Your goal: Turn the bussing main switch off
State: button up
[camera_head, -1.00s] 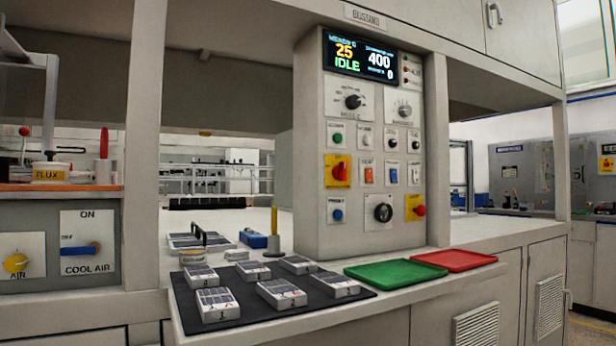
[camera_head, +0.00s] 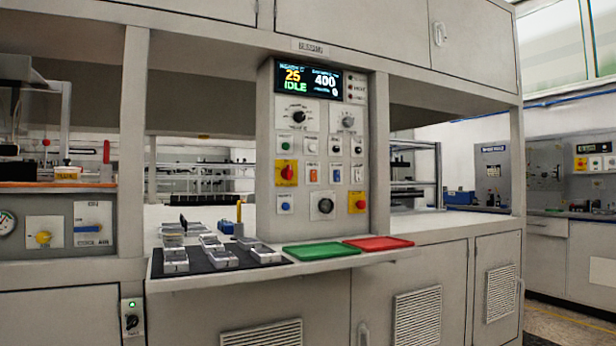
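The bussing control panel (camera_head: 265,130) stands upright in the middle of the bench, under a small nameplate (camera_head: 310,48). A red rotary knob on a yellow plate (camera_head: 287,173) sits at its left side, and its label is too small to read. Low on the cabinet front at the left is a small plate with a black rotary switch (camera_head: 131,322) and a lit green lamp (camera_head: 131,303) above it. Its lettering is unreadable, so I cannot tell which switch is the main one. The panel display (camera_head: 308,83) reads IDLE, 25 and 400. My gripper is not in view.
A shelf in front of the panel holds a dark mat (camera_head: 205,268) with several cells, a green tray (camera_head: 318,251) and a red tray (camera_head: 378,243). Vented cabinet doors (camera_head: 417,318) lie below. An open aisle floor (camera_head: 556,331) shows at the right.

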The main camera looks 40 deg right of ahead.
aim_at(287, 173)
jog(key=z, duration=1.15)
jog(key=i, duration=0.1)
jog(key=u, duration=0.15)
